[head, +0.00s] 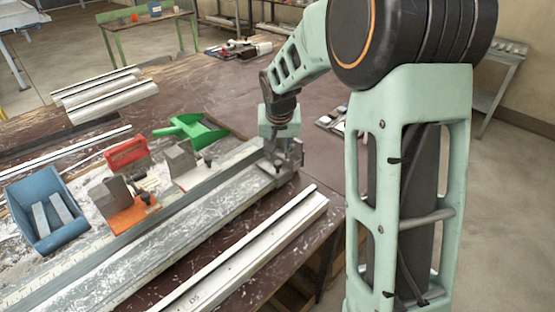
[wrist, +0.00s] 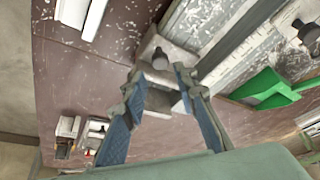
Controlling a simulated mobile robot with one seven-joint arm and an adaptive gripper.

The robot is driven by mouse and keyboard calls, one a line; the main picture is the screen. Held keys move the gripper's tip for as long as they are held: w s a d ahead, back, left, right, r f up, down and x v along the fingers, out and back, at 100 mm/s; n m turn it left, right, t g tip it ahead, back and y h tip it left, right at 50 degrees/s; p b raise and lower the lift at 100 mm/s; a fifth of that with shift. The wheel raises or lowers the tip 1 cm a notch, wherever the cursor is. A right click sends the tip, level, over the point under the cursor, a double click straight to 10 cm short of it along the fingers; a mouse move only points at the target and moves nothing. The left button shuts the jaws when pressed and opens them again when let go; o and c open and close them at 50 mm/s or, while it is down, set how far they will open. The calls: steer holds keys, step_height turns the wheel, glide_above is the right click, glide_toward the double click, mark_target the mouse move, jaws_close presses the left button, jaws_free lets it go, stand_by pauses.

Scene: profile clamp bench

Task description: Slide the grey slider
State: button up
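A grey block-like piece with a dark knob (wrist: 160,58) sits at the near end of the metal rail (head: 190,193); in the head view this end piece (head: 289,157) is partly hidden by my gripper (head: 279,140). In the wrist view my gripper (wrist: 158,73) has its two blue-grey fingers apart, one on each side of this piece. I cannot tell whether they touch it. Another grey block on a light base (head: 186,165), with a dark knob, stands farther left along the rail. I cannot tell which grey piece is the slider.
A block on an orange base (head: 128,212) stands farther along the rail. A loose white profile (head: 250,254) lies in front. Bare brown table is at the right.

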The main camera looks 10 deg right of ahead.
mark_target(278, 163)
steer(key=x, duration=0.6)
steer(key=shift+w+f, duration=0.2)
steer(key=shift+c, duration=0.4)
jaws_close()
